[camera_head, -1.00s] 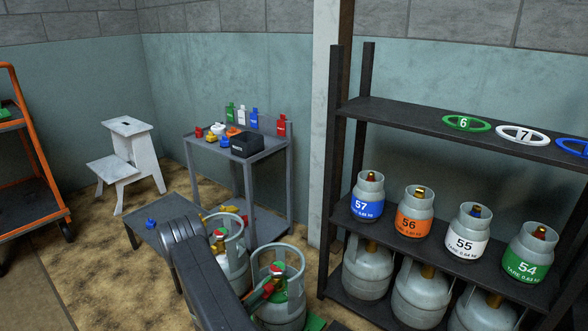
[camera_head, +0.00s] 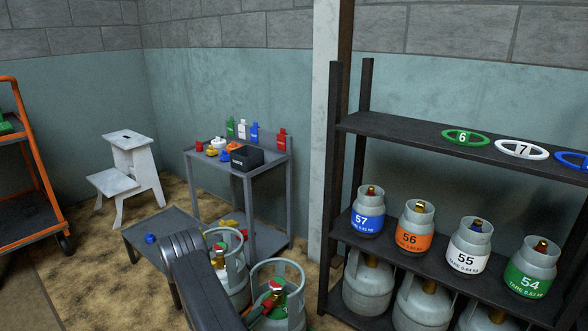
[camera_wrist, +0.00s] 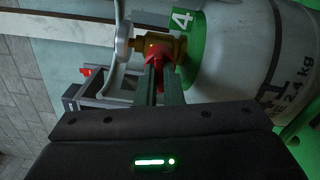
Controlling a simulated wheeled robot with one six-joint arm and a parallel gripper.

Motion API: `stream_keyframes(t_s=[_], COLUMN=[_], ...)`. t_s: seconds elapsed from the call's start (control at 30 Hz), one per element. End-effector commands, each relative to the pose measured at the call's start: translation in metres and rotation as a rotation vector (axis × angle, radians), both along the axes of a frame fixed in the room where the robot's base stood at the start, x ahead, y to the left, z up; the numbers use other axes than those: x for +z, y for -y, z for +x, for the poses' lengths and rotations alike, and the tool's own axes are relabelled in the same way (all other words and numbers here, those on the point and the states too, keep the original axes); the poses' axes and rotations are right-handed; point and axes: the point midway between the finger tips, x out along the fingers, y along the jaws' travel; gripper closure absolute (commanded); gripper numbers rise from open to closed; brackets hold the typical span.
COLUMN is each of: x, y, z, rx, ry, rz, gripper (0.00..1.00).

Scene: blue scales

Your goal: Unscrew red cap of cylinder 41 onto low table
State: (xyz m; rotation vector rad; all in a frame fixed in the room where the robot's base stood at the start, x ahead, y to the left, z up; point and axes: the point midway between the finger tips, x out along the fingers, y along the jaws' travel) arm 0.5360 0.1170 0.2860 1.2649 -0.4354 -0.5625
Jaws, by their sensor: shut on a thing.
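A grey gas cylinder (camera_head: 293,318) with a collar stands at the bottom of the head view; it also fills the right of the wrist view (camera_wrist: 232,50), with a green band showing a "4". My gripper (camera_wrist: 160,72) is shut on this red cap, which sits against the valve. The low grey table (camera_head: 172,226) stands left of my arm, with a small blue cap (camera_head: 150,239) on it.
Another collared cylinder (camera_head: 233,278) stands close behind. A dark rack (camera_head: 400,116) with cylinders stands right. A white step stool (camera_head: 131,165) is at left. The low table has bare room.

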Motion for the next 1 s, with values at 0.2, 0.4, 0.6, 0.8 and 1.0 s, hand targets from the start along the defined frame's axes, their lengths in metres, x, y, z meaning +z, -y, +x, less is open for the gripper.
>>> stream_keyframes(t_s=[0.2, 0.4, 0.6, 0.8, 1.0], x=[-0.0004, -0.0004, -0.0005, -0.0004, -0.0004], y=[0.0, 0.0, -0.0003, -0.0003, -0.0003], z=[-0.0003, -0.0004, -0.0007, -0.0009, -0.0009], rx=[0.0, 0.0, 0.0, 0.0, 0.0], ry=[-0.031, -0.038, -0.145, -0.214, -0.215], rz=[-0.038, -0.047, -0.184, -0.272, -0.275], gripper=[1.0, 1.0, 1.0, 1.0, 1.0])
